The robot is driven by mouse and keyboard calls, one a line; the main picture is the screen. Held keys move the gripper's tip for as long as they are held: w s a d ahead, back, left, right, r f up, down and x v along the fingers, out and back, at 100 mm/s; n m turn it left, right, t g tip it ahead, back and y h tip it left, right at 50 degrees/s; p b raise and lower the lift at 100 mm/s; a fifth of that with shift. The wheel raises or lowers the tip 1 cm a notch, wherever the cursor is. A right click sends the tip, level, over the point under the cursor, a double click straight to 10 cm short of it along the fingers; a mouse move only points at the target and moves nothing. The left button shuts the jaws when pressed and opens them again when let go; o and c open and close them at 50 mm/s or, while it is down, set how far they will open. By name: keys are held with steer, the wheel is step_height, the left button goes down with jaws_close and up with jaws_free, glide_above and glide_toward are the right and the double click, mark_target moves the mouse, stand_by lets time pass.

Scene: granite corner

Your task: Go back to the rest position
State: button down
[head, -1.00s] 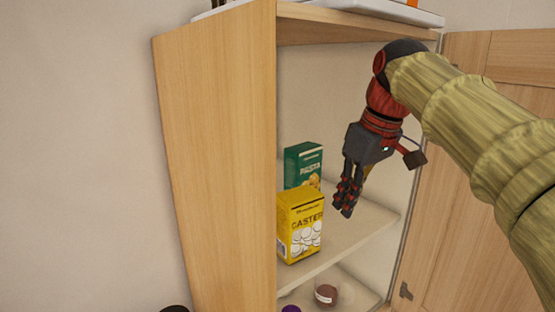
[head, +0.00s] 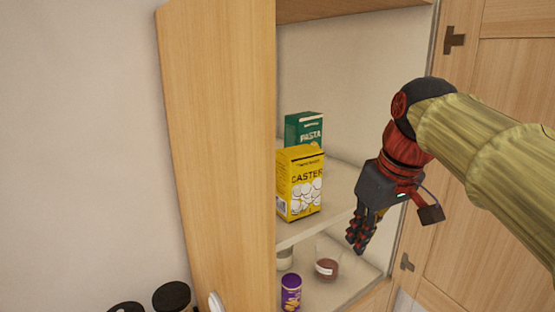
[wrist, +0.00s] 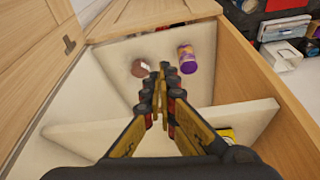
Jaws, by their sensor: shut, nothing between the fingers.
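My gripper (head: 359,236) is shut and empty. In the head view it points down in front of the open cupboard, to the right of the yellow caster box (head: 300,186). The box stands upright on the middle shelf (head: 322,214), with a green pasta box (head: 304,129) behind it. In the wrist view the shut fingers (wrist: 161,80) point toward the lower shelf (wrist: 128,60). A corner of the yellow box (wrist: 226,133) shows at the right there.
A purple container (head: 291,291) and a glass jar with reddish contents (head: 327,268) stand on the lower shelf. The cupboard's left side panel (head: 222,150) and open right door (head: 475,190) flank the arm.

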steer(key=s+d+f+m+b, duration=0.1)
steer(key=s+f+b, duration=0.4)
steer(key=f, duration=0.9)
steer(key=s+d+f+m+t+h+b, duration=0.1)
steer(key=s+f+b, duration=0.5)
steer(key=f, duration=0.8)
steer(key=s+d+f+m+t+b, duration=0.1)
steer(key=s+f+m+b, duration=0.2)
steer(key=f, duration=1.1)
steer(key=s+b, duration=0.3)
steer(key=b, duration=0.3)
steer(key=shift+d+f, duration=0.15)
steer(key=shift+d, duration=0.15)
